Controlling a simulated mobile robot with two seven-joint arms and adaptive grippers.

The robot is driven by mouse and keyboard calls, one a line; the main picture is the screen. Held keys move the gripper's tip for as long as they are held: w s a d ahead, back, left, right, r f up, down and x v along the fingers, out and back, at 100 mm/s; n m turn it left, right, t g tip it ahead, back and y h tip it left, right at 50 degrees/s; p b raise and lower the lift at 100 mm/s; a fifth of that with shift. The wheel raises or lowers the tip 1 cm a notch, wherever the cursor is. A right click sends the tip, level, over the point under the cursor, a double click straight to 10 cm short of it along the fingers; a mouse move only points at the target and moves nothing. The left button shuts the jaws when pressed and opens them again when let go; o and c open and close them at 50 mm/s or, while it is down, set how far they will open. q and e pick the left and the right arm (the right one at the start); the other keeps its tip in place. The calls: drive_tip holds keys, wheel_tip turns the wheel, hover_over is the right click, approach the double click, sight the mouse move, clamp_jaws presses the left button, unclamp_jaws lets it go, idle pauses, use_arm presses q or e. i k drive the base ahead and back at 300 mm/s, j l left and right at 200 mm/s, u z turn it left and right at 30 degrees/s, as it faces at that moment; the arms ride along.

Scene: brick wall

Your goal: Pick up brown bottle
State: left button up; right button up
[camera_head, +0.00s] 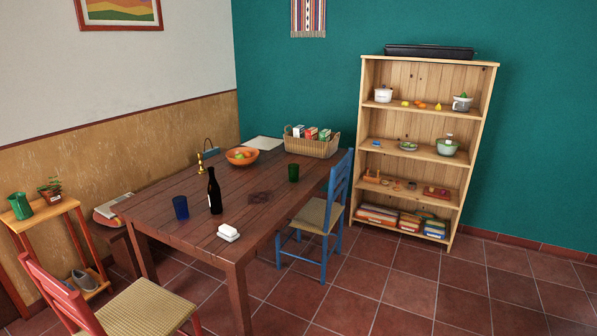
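A dark brown bottle (214,193) with a pale label band stands upright on the brown wooden table (190,239), left of the table's middle. It stands just right of a blue glass (181,207) and apart from it. Neither of my grippers shows in the head view.
A white lidded dish (228,232) lies near the table's front edge. A green glass (293,172), fruit bowl (242,156) and basket (312,143) stand farther back. A blue chair (340,185) and red chair (136,309) flank the table. Floor right of the blue chair is clear.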

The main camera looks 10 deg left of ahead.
sight(215, 195)
drive_tip(key=i+u, duration=0.2)
drive_tip(key=i, duration=0.3)
drive_tip(key=i+l+u, duration=0.15)
drive_tip(key=i, duration=0.35)
drive_tip(key=i+l+u, duration=0.2)
drive_tip(key=i, duration=0.25)
drive_tip(key=i+l+u, duration=0.15)
drive_tip(key=u, duration=0.2)
drive_tip(key=i+l+u, duration=0.6)
drive_tip(key=u, duration=0.15)
